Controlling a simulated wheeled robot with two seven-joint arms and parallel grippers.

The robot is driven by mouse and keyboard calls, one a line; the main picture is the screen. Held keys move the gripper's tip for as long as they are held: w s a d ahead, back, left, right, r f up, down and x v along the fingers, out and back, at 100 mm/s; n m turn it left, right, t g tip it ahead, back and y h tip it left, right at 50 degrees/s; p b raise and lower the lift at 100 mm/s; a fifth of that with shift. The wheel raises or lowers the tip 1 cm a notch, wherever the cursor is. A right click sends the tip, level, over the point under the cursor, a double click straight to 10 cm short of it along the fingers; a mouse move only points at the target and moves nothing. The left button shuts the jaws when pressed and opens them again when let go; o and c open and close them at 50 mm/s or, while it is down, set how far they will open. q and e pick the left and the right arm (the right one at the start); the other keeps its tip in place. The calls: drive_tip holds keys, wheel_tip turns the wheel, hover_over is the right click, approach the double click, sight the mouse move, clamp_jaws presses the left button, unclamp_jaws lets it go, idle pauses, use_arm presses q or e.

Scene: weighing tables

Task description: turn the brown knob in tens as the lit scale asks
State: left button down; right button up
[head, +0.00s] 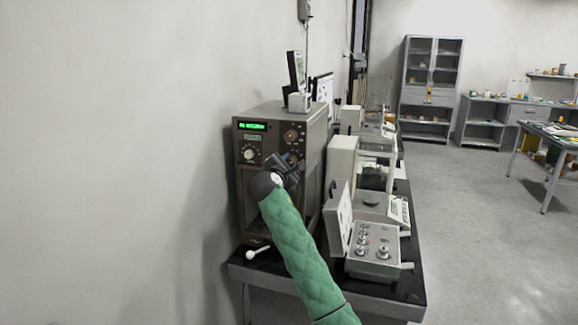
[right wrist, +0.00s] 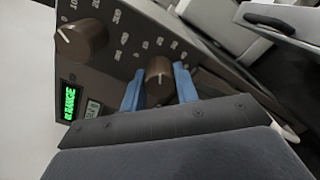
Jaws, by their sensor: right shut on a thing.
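The scale (head: 283,118) is a tall brown cabinet with a lit green display (head: 252,126). The green display also shows in the right wrist view (right wrist: 69,102), its text not surely readable. My right gripper (head: 292,161) is at the front panel. In the right wrist view its blue fingers (right wrist: 160,88) are shut on a brown knob (right wrist: 160,73) with a pale pointer line and numbers around it. My left gripper is out of view.
The scale stands on a black-topped table (head: 400,291) near the left wall. A white-ended lever (head: 252,254) sticks out low. The floor at right is open.

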idle(0.3)
drive_tip(key=o, duration=1)
drive_tip(key=shift+s+a, duration=0.1)
drive_tip(key=shift+s, duration=0.1)
use_arm(q)
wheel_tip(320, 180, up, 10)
drive_tip(key=b, duration=0.2)
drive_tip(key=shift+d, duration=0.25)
use_arm(e)
drive_tip(key=v, duration=0.7)
drive_tip(key=shift+s, duration=0.15)
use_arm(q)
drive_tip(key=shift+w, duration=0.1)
